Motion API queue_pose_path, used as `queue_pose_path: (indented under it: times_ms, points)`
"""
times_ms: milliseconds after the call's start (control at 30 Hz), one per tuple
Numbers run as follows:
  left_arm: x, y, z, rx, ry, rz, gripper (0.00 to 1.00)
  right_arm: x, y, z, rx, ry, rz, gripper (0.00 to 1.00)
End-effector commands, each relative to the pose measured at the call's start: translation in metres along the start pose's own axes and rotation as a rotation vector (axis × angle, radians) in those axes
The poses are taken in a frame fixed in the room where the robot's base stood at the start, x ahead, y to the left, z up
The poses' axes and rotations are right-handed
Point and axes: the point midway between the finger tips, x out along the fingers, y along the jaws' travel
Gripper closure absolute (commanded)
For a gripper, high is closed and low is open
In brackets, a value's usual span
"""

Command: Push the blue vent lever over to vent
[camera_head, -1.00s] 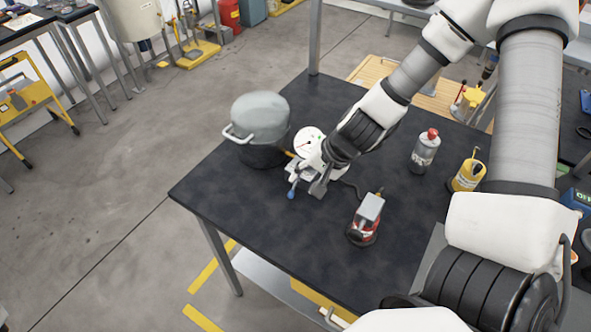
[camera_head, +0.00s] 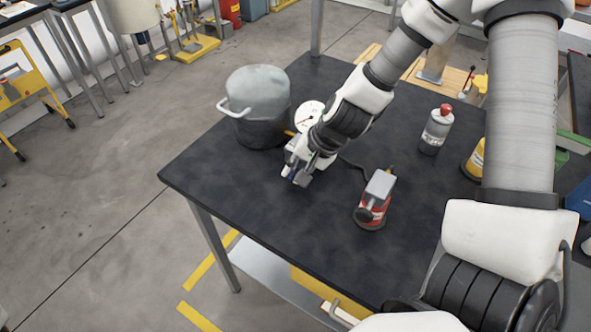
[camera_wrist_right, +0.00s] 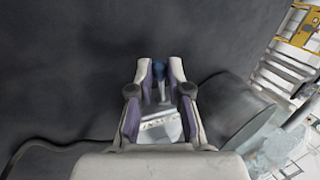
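The blue vent lever's knob (camera_wrist_right: 160,69) shows in the right wrist view on a pale stem, between the two fingertips of my right gripper (camera_wrist_right: 160,65). The fingers are apart, with narrow gaps beside the knob; I see no firm grip. A light plate with dark lettering (camera_wrist_right: 160,128) lies below the stem. In the head view my right gripper (camera_head: 296,177) points down at the table beside the round white gauge (camera_head: 309,112). Its fingers hide much of the lever there; small blue patches show at the tips. My left gripper is out of view.
A red and grey sander-like tool (camera_head: 374,202) and a red-capped bottle (camera_head: 436,130) stand to the right. The dark table's (camera_head: 270,230) front area is clear.

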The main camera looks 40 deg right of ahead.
Motion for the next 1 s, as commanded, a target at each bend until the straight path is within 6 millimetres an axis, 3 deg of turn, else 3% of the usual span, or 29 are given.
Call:
queue_pose_path:
  times_ms: [167,500,867,900,933,1000]
  points:
    - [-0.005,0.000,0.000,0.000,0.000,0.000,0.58,-0.003,0.000,0.001,-0.010,-0.009,0.001,1.00]
    - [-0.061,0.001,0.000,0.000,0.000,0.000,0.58,-0.013,0.011,-0.005,-0.257,-0.138,0.002,1.00]
    - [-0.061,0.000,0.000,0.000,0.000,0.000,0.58,-0.008,0.016,-0.007,-0.316,-0.163,0.001,1.00]
    - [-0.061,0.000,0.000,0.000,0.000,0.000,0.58,-0.008,0.016,-0.007,-0.316,-0.163,0.001,0.72]
    - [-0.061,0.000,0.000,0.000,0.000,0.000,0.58,-0.008,0.016,-0.007,-0.316,-0.163,0.001,0.62]
    - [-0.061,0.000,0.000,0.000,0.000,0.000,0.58,-0.008,0.016,-0.007,-0.315,-0.162,0.001,0.58]
